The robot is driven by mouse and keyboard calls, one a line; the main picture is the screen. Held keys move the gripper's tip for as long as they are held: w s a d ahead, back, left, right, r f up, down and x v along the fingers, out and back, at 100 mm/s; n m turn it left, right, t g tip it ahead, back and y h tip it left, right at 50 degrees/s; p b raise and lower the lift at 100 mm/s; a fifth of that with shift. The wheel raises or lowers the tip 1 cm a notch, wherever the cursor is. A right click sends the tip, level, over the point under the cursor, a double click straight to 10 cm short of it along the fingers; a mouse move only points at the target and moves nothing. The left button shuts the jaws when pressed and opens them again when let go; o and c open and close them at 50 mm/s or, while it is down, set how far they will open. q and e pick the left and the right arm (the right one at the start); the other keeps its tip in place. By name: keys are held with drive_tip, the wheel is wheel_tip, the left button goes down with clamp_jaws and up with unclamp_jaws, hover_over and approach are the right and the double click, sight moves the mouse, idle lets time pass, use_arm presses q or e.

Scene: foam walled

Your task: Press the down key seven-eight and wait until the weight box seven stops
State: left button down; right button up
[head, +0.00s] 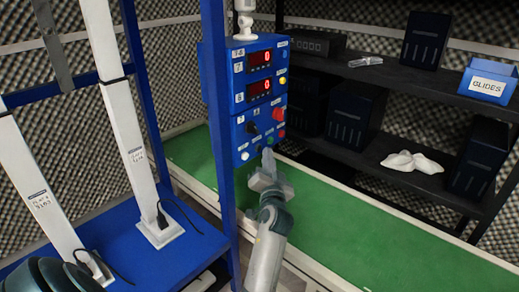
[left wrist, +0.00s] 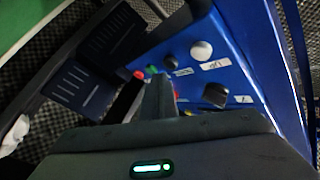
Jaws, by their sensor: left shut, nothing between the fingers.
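The blue control box (head: 244,130) hangs on a blue post in the head view. It has two red displays (head: 259,60) that each read 0, a black knob (head: 253,128), a red key (head: 281,134), a green key and a white key (head: 244,156). The small key labels are too blurred to read, so I cannot tell which is down seven-eight. My left gripper (head: 268,156) is shut and empty, its tips at the box's lower edge; contact is unclear. In the left wrist view its fingers (left wrist: 160,95) cover part of the panel, beside the white key (left wrist: 201,50). I cannot identify weight box seven.
A green bench top (head: 350,240) runs under the box. Dark shelves (head: 390,82) at the right hold black boxes, a blue GLIDES box (head: 489,83) and white cloth (head: 413,162). White columns (head: 122,110) stand on a blue platform at the left.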

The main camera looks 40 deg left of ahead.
idle(0.4)
use_arm(q)
drive_tip(key=shift+a, duration=0.15)
drive_tip(key=shift+a, duration=0.25)
